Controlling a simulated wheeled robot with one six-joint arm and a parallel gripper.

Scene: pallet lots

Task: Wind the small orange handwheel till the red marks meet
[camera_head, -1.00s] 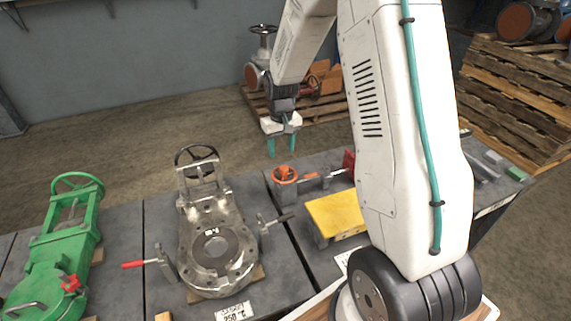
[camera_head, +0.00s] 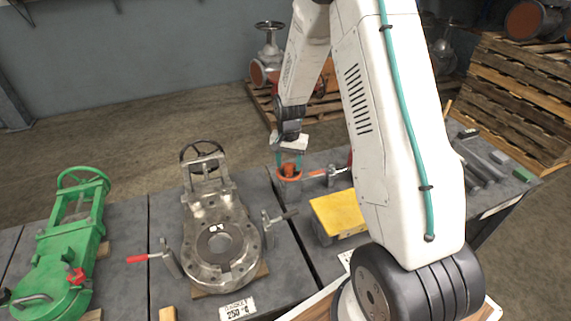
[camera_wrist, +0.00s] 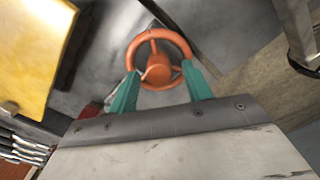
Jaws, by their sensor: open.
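The small orange handwheel (camera_head: 289,176) sits on the grey bench, left of the yellow plate. In the wrist view the orange handwheel (camera_wrist: 158,68) shows its ring, spokes and round hub. My gripper (camera_head: 289,159) is down at the wheel, pointing downward. Its two teal fingers are open, and in the wrist view the gripper (camera_wrist: 160,72) has one finger on each side of the wheel's near half. I cannot tell whether the fingers touch the rim. The red marks cannot be made out in either view.
A yellow plate (camera_head: 338,213) lies close to the right of the wheel. A steel valve (camera_head: 219,242) with a dark handwheel and clamps stands to the left, and a green valve (camera_head: 62,255) farther left. Stacked pallets (camera_head: 520,100) stand on the floor behind, at right.

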